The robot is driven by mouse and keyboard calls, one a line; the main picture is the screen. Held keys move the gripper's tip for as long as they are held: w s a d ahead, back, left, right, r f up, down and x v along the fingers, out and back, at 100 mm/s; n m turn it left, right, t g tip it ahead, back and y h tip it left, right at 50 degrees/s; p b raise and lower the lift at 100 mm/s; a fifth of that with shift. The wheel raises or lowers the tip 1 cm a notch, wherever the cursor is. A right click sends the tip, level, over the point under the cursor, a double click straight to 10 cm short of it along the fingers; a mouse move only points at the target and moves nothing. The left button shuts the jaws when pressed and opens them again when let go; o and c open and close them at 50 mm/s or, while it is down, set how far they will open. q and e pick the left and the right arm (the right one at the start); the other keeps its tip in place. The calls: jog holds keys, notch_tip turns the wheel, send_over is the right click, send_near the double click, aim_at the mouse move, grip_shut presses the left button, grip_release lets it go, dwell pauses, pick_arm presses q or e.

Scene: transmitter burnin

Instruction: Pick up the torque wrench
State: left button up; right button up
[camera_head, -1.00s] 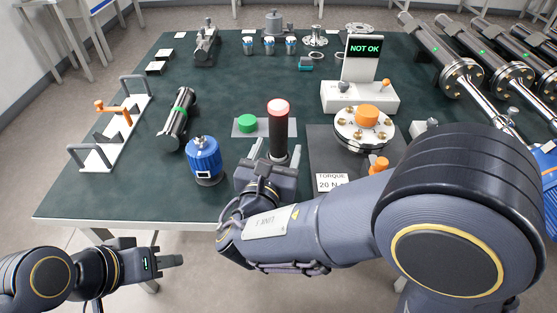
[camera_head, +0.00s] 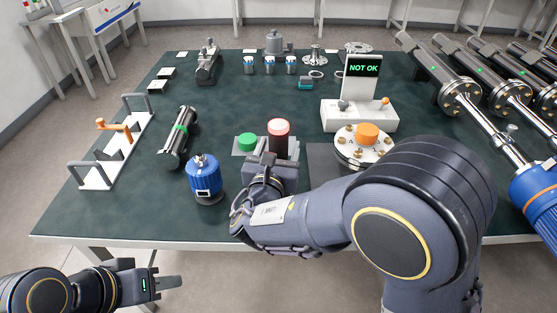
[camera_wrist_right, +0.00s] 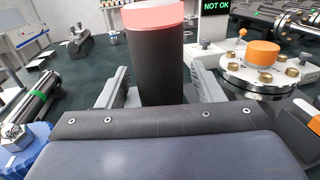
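I cannot pick out the torque wrench for certain. A dark piece with an orange part (camera_wrist_right: 308,108), at the right edge of the right wrist view, may belong to it; my right arm hides that area in the head view. My right gripper (camera_head: 276,160) is open. Its fingers stand apart on either side of a black cylinder with a glowing red top (camera_head: 278,137), which is upright and fills the gap in the right wrist view (camera_wrist_right: 155,65). I cannot tell whether they touch it. My left gripper (camera_head: 166,283) is off the table's front left; its finger gap is not clear.
A blue-bodied device (camera_head: 205,180) stands close left of my right gripper. A green button (camera_head: 247,141) is beside the cylinder. A bolted flange with an orange cap (camera_head: 367,134) sits right, before a "NOT OK" display (camera_head: 362,70). The table's left front (camera_head: 110,215) is clear.

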jog(key=shift+r, duration=0.1)
jog(key=c, duration=1)
jog(key=shift+r, duration=0.1)
